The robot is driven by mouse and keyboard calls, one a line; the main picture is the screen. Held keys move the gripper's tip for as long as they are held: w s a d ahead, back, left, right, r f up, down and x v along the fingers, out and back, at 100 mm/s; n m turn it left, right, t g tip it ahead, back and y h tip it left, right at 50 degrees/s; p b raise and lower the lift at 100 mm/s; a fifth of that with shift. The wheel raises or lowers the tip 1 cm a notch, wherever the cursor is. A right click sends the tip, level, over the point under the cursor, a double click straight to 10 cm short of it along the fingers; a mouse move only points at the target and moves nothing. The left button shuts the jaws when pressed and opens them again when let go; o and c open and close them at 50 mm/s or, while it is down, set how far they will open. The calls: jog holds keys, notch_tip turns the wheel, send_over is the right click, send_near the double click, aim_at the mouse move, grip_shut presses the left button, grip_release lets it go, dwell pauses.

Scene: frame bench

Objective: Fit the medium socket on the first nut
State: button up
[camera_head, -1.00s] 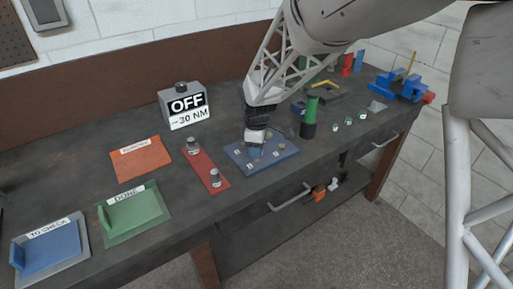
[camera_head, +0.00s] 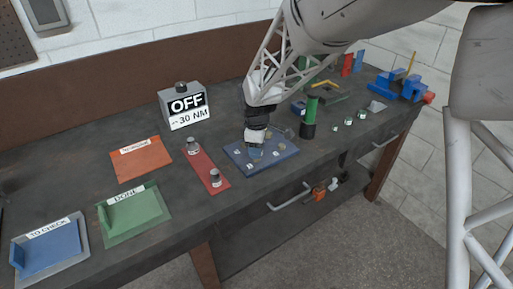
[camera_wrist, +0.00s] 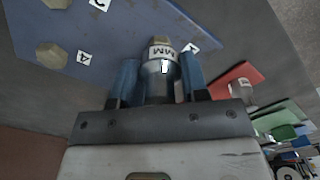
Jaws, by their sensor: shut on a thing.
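My gripper (camera_wrist: 158,80) has two blue fingers shut on a grey socket (camera_wrist: 159,68) with a white band marked MM. In the head view, my gripper (camera_head: 255,153) is low over the blue plate (camera_head: 236,155). In the wrist view, a brass-coloured nut (camera_wrist: 161,43) shows right at the far end of the socket. I cannot tell whether the socket sits around it or only close to it. A white tag (camera_wrist: 191,45) lies beside that nut, its number hard to read. More brass nuts (camera_wrist: 51,55) with number tags stand on the plate.
A red strip (camera_head: 205,170) left of the plate holds two other sockets (camera_head: 214,178). A green-topped black bottle (camera_head: 309,120) stands right of the plate. The grey box (camera_head: 182,105) reads OFF, 30 NM. Orange, green and blue trays lie at left.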

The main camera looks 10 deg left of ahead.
jog(key=shift+f, duration=1.25)
dwell(0.3)
jog(key=o, duration=1)
jog(key=shift+o, duration=0.2)
jog(key=shift+r, duration=0.15)
jog(key=shift+r, duration=3.75)
